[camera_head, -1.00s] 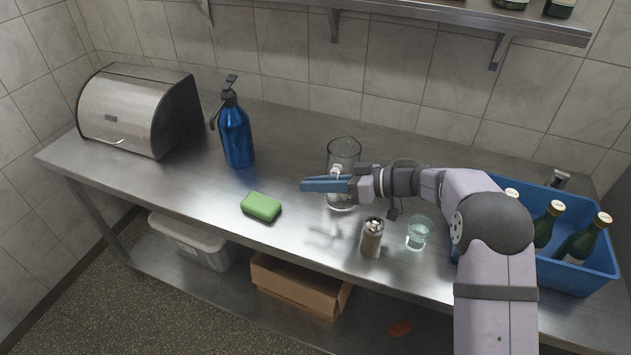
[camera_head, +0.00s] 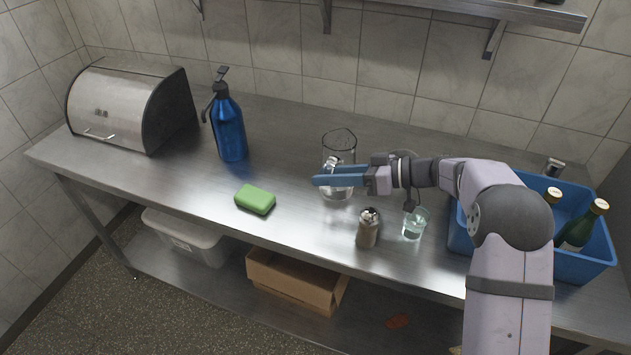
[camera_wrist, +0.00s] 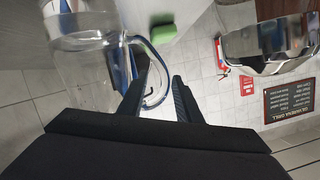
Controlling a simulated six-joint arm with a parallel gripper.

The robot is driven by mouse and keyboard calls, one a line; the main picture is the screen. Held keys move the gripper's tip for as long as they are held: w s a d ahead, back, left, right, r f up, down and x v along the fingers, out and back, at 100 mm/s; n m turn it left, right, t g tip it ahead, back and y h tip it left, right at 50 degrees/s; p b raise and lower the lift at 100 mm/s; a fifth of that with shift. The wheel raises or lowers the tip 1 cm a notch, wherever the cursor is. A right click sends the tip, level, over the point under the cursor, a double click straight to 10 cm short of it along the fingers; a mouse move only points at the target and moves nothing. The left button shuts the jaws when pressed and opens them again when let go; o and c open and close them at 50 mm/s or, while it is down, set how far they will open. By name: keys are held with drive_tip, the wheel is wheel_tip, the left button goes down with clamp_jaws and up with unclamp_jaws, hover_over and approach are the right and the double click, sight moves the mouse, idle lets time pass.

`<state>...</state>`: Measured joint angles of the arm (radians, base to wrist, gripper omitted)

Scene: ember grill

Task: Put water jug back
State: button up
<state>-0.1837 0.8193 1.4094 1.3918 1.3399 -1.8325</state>
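The clear glass water jug (camera_head: 339,147) stands upright on the steel counter. My gripper (camera_head: 322,180), with blue fingers, is level in front of the jug and hides part of its lower body. In the wrist view the jug (camera_wrist: 88,60) is at the left, and its curved handle (camera_wrist: 160,47) loops out toward my fingers (camera_wrist: 160,68). The fingers are apart, with a visible gap. The handle shows in that gap, but I cannot tell whether it is between the fingertips or beyond them.
A pepper grinder (camera_head: 367,230) and a small glass (camera_head: 415,224) stand close under my arm. A green sponge (camera_head: 255,199), a blue spray bottle (camera_head: 229,131) and a bread box (camera_head: 133,106) are left. A blue crate (camera_head: 590,262) with bottles is right.

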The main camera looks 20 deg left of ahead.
drive_tip(key=v, duration=0.2)
drive_tip(key=shift+w+d+b, duration=0.1)
drive_tip(key=shift+d+b, duration=0.2)
drive_tip(key=shift+b, duration=0.05)
drive_tip(key=s+d+m+h+p, duration=0.1)
drive_tip(key=s+d+h+p, duration=0.1)
drive_tip(key=d, duration=0.2)
drive_tip(key=s+d+r+m+h+p, duration=0.1)
drive_tip(key=s+d+h+p, duration=0.1)
drive_tip(key=d, duration=0.3)
drive_tip(key=s+d+r+m+h+p, duration=0.1)
drive_tip(key=s+d+h+p, duration=0.1)
drive_tip(key=d, duration=0.2)
drive_tip(key=shift+s+d, duration=0.2)
drive_tip(key=shift+s, duration=0.15)
drive_tip(key=s+d+f+m+h+b, duration=0.1)
drive_tip(key=s+d+f+m+h, duration=0.3)
drive_tip(key=s+d, duration=0.4)
drive_tip(key=s+d+f+m+t+h+b, duration=0.1)
drive_tip(key=s+d+f+m+h+b, duration=0.1)
drive_tip(key=s+d+f+m+h, duration=0.2)
drive_tip(key=s+d+f+m, duration=0.3)
drive_tip(key=s+d+m, duration=0.1)
drive_tip(key=s+d, duration=0.1)
drive_tip(key=shift+s+f+t+h, duration=0.3)
drive_tip(key=shift+s+h, duration=0.1)
drive_tip(key=shift+s, duration=0.35)
